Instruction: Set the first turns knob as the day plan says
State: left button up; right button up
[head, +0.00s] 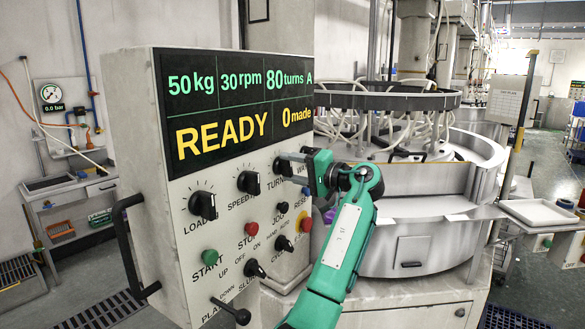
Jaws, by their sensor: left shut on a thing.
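The control panel (155,180) stands at the left, its face turned to the right. Its screen (238,100) reads 50 kg, 30 rpm, 80 turns A, READY and 0 made. The turns knob (280,166) is black and sits at the right end of the row, after the load knob (203,205) and the speed knob (248,182). My left gripper (290,165) is shut on the turns knob and hides much of it, with its pointer and part of its lettering. My right gripper is not in view.
Below the knobs are a green start button (209,257), a red stop button (251,228), small switches and a lever (232,311). A large round lapping machine (420,230) stands behind my arm. A board (505,105) at the back right is too small to read.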

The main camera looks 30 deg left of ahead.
pick_arm(q)
jog(key=shift+r, duration=0.1)
jog(key=o, duration=1)
jog(key=shift+c, duration=0.2)
jog(key=d+b, duration=0.4)
jog(key=d, duration=1)
jog(key=shift+w+b, duration=0.2)
jog(key=shift+b, duration=0.2)
